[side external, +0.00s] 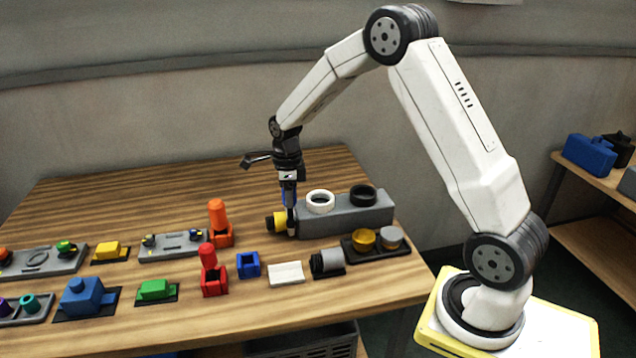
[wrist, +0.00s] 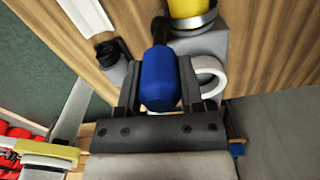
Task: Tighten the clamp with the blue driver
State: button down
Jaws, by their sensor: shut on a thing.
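My gripper (side external: 289,192) is shut on the blue driver and holds it pointing down at the left end of the grey tank. The blue driver (wrist: 160,78) shows clearly between my fingers in the wrist view (wrist: 158,88). Its dark tip end lies beside the metal clamp (wrist: 192,20), a ring around the yellow cylinder (wrist: 187,6). The yellow cylinder also shows in the side view (side external: 275,222), sticking out of the grey tank (side external: 345,215). My fingers hide most of the driver in the side view. I cannot tell whether the tip touches the clamp screw.
A white ring (side external: 320,201) and a black ring (side external: 363,195) top the tank. A blue holder (side external: 248,264) stands empty. A red driver (side external: 207,256) and an orange driver (side external: 218,212) stand in holders nearby. Several coloured parts fill the table's left; the back left is clear.

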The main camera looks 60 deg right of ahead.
jog(key=shift+m, duration=2.3)
jog(key=shift+r, duration=0.15)
jog(key=shift+r, duration=0.8)
jog(key=n, duration=0.5)
jog(key=shift+n, duration=2.6)
